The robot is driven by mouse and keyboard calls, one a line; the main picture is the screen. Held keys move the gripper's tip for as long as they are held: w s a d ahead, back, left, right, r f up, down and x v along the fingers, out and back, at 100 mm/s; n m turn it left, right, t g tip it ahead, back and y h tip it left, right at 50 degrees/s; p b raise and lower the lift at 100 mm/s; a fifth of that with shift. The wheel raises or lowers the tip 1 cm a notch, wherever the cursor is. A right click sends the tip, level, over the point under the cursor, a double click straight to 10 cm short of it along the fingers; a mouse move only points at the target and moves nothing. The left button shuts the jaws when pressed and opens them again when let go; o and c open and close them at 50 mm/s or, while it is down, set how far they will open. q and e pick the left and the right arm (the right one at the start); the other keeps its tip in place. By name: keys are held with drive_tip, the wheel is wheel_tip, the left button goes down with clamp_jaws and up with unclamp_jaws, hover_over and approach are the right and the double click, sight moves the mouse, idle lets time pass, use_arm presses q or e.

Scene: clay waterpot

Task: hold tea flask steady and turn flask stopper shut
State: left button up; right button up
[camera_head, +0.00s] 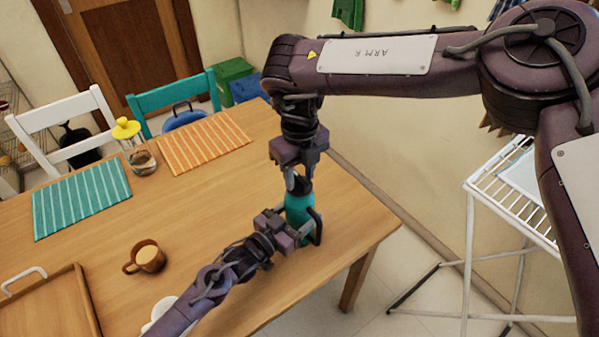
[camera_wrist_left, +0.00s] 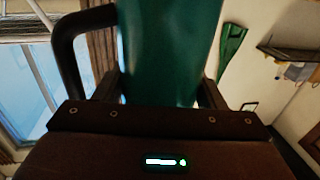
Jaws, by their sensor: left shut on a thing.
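The tea flask (camera_head: 299,210) is teal with a dark handle on its side and stands upright near the right end of the wooden table. My left gripper (camera_head: 290,226) is shut on its body from the front left. In the left wrist view the teal flask body (camera_wrist_left: 168,50) fills the middle between the fingers, with its black handle at the left. The dark flask stopper (camera_head: 302,186) is at the flask's top, partly hidden. My right gripper (camera_head: 295,182) points down over it from above, its fingertips at the stopper; whether they grip it is unclear.
The wooden table (camera_head: 215,205) holds a brown cup (camera_head: 146,257), a glass jar (camera_head: 142,162), a teal striped mat (camera_head: 82,200), an orange striped mat (camera_head: 204,142) and a wooden tray (camera_head: 45,305). A white drying rack (camera_head: 510,200) stands right of the table. The table's right edge is close to the flask.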

drive_tip(key=shift+f, duration=0.1)
drive_tip(key=shift+c, duration=0.5)
clamp_jaws()
drive_tip(key=shift+m, duration=0.4)
drive_tip(key=m, duration=0.3)
drive_tip(key=shift+m, duration=0.3)
drive_tip(key=m, duration=0.4)
drive_tip(key=shift+m, duration=0.3)
drive_tip(key=m, duration=0.4)
drive_tip(key=shift+w, duration=0.1)
drive_tip(key=shift+m, duration=2.5)
